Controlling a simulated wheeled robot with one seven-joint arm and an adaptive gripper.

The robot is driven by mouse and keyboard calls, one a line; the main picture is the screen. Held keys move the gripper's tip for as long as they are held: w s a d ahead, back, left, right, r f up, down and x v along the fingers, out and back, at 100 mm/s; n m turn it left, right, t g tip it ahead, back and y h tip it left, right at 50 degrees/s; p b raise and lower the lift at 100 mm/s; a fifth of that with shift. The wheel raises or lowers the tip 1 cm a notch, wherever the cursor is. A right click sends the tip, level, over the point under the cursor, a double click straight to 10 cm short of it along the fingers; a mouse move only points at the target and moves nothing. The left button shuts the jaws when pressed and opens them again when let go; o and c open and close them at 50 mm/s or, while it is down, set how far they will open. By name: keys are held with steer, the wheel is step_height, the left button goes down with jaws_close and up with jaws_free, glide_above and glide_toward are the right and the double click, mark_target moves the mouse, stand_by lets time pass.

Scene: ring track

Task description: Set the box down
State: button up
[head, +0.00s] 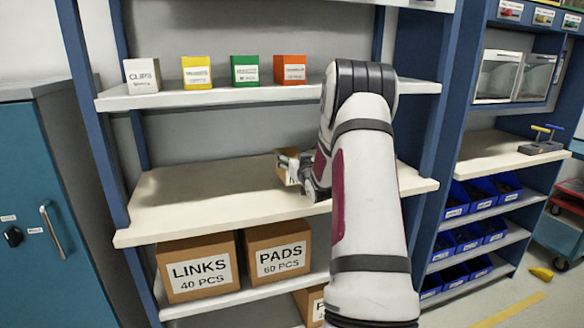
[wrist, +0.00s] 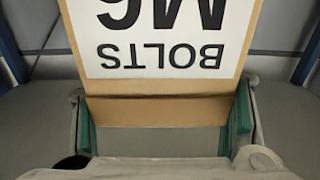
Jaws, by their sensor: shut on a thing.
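The box is a small brown carton (head: 285,171) with a white label. In the wrist view the carton (wrist: 160,108) fills the middle, and its label reads "BOLTS M6" upside down. My gripper (wrist: 163,112) has a green-padded finger on each side of the carton and is shut on it. In the head view my gripper (head: 305,173) and the carton are over the middle shelf (head: 180,205), towards its right part. My arm hides part of the shelf. I cannot tell whether the carton touches the shelf.
The left and centre of the middle shelf are bare. The upper shelf (head: 220,97) holds small white, yellow, green and orange boxes. Below stand cartons marked LINKS (head: 197,268) and PADS (head: 278,253). Blue uprights (head: 92,115) flank the shelves. A teal cabinet (head: 40,190) stands left.

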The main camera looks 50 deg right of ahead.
steer(key=shift+w+f, duration=0.15)
steer(key=shift+f, duration=1.5)
steer(key=shift+f, duration=0.15)
steer(key=o, duration=1.7)
steer(key=shift+f, duration=0.1)
steer(key=shift+c, duration=0.2)
